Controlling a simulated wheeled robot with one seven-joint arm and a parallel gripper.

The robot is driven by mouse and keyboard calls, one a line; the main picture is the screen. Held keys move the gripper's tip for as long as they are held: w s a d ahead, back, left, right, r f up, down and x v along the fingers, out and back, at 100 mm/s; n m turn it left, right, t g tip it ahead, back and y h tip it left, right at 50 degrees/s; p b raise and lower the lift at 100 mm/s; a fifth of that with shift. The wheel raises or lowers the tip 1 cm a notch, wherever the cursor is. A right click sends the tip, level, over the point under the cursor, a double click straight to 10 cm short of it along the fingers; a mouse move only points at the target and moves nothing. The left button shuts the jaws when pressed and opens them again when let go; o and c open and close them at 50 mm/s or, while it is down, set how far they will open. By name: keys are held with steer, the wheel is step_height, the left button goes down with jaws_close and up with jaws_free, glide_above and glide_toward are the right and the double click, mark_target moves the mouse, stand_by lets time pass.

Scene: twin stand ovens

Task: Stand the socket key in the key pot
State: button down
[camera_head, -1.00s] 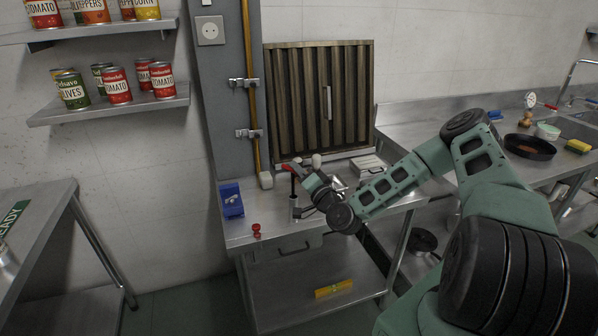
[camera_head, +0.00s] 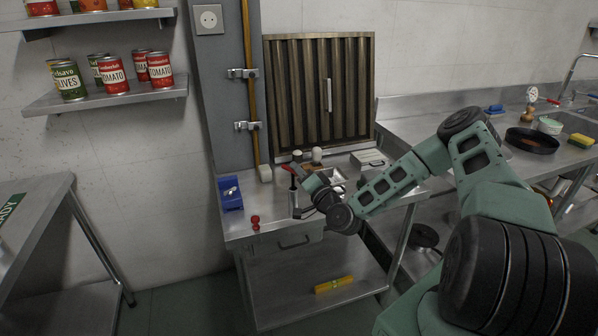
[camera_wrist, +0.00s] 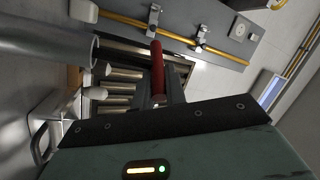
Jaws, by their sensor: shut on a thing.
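The socket key shows as a red handle (camera_wrist: 157,68) rising between the fingers of my gripper (camera_wrist: 165,95) in the wrist view. The red handle also shows in the head view (camera_head: 289,169), above the front part of the steel stand. My gripper (camera_head: 303,187) is shut on it. A grey metal cylinder, seemingly the key pot (camera_head: 294,208), stands upright on the stand just below. A large grey tube with an open end (camera_wrist: 45,40) fills the left of the wrist view. I cannot tell whether the key's lower end is inside the pot.
A blue holder (camera_head: 231,195) and a small red object (camera_head: 255,222) are left of the pot. A ribbed metal panel (camera_head: 320,90) stands behind. A yellow level (camera_head: 334,285) lies on the lower shelf.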

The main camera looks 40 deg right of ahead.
steer(key=shift+f, duration=0.1)
steer(key=c, duration=1.4)
jaws_free()
steer(key=shift+o, duration=0.2)
steer(key=s+f+b, duration=0.3)
steer(key=s+b, duration=0.2)
steer(key=s, duration=1.2)
steer(key=shift+a, duration=0.2)
steer(key=shift+a, duration=0.1)
